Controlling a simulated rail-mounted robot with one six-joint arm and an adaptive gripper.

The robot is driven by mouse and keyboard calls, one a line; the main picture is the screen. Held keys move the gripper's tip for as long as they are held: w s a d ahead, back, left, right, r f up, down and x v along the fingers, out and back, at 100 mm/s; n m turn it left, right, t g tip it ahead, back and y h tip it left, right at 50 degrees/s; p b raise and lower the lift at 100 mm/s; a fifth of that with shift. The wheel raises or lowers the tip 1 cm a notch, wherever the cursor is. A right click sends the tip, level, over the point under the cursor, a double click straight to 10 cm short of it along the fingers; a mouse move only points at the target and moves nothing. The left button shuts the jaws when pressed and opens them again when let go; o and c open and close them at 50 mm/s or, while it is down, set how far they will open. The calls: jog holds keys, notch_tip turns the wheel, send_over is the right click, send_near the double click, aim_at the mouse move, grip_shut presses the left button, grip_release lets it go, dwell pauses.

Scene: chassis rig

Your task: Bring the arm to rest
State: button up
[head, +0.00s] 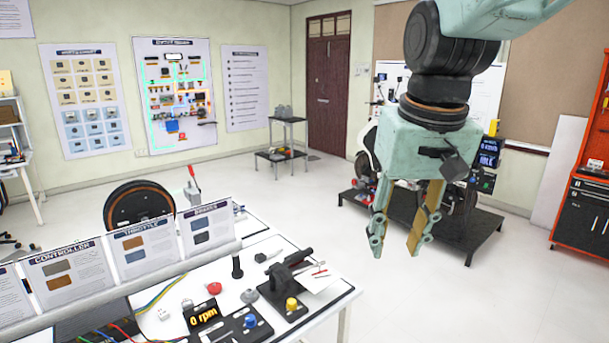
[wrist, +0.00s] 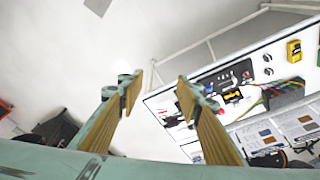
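My gripper (head: 396,245) hangs from my arm at the right of the head view, fingers pointing down. It is in the air, to the right of the white workbench (head: 345,292) and apart from it. Its two fingers are spread with a gap and nothing between them. In the wrist view my gripper (wrist: 152,95) also shows open and empty, with tan ribbed inner pads. The floor and the bench edge lie beyond the fingertips.
The bench carries a black rig with a yellow button (head: 291,304), an rpm display (head: 203,315), a red knob (head: 214,288) and upright cards (head: 143,246). A black platform (head: 455,240) stands behind my gripper. A red tool cabinet (head: 585,205) is at the right. The middle floor is clear.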

jog(key=s+d, duration=0.2)
jog(key=s, duration=1)
jog(key=s+d+f+t, duration=0.1)
jog(key=s+d, duration=0.1)
jog(key=s, duration=0.9)
jog(key=shift+s+d+f+m, duration=0.3)
jog(key=shift+s, duration=0.05)
jog(key=shift+w, duration=0.2)
